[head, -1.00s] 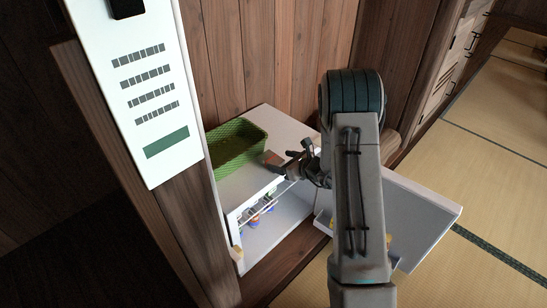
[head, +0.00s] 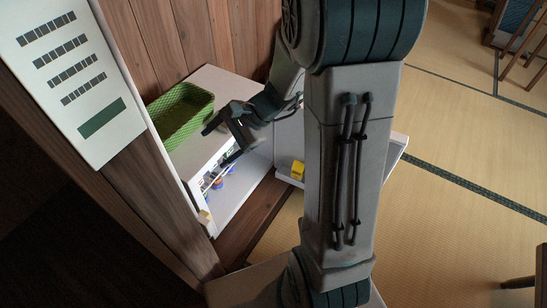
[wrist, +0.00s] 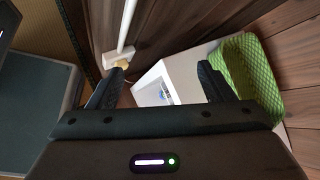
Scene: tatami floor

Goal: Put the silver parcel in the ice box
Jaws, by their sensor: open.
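The ice box (head: 240,196) is a low white cabinet against the wood wall. Its front is open and its door (head: 397,150) is swung out to the right, partly behind my arm. A white corner of the ice box also shows between the fingers in the wrist view (wrist: 172,72). My gripper (head: 222,143) is open and empty, near the box's top front edge. Its two spread fingers show in the wrist view (wrist: 160,74). I cannot make out a silver parcel in any view; my arm hides part of the scene.
A green woven basket (head: 180,117) stands on the ice box top, close left of my gripper. Small colourful items (head: 222,176) are inside the box. A yellow item (head: 298,170) sits at the open door. A white panel (head: 70,80) stands at left.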

